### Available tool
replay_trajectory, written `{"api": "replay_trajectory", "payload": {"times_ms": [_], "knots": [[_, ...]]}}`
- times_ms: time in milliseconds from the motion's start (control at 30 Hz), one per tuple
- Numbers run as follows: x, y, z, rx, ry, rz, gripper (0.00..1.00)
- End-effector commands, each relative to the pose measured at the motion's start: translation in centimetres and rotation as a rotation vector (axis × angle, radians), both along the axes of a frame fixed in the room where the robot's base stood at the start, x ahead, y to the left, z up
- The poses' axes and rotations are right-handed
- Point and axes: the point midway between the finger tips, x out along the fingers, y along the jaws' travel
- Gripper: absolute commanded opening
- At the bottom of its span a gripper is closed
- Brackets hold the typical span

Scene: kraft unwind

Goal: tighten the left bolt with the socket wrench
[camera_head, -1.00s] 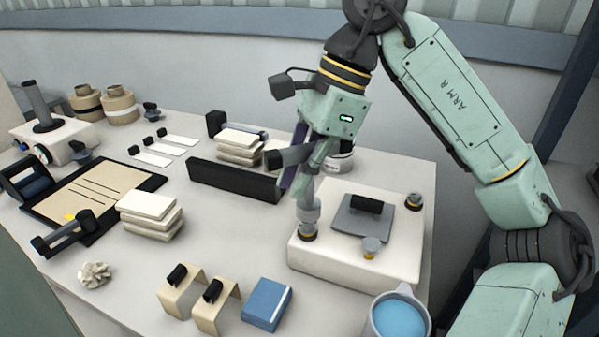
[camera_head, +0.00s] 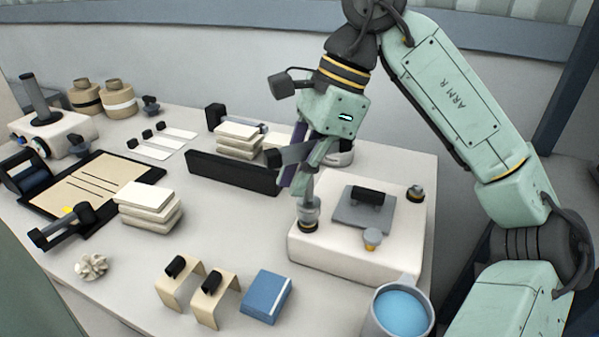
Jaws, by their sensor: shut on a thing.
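My gripper (camera_head: 300,172) is above the left front of a white block (camera_head: 335,259) and is shut on the socket wrench (camera_head: 308,207). The wrench's grey shaft points down, with its round socket at the lower end. The left bolt (camera_head: 308,227) is at the block's left corner, directly under the socket. The socket appears to sit on it, and only a dark base with a yellowish band shows. The fingers partly hide the wrench's upper part.
The block also bears a grey plate with a black handle (camera_head: 368,195), a front bolt (camera_head: 372,236) and a back-right bolt (camera_head: 415,193). A dark rail (camera_head: 232,172) is to the left. A mug of blue liquid (camera_head: 400,314) and a blue box (camera_head: 267,296) stand in front.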

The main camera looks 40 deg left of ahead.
Motion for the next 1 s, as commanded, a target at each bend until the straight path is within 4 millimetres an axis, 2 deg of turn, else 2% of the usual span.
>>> {"api": "replay_trajectory", "payload": {"times_ms": [1000], "knots": [[0.03, 0.01, -0.77, 0.0, 0.0, 0.0, 0.0]]}}
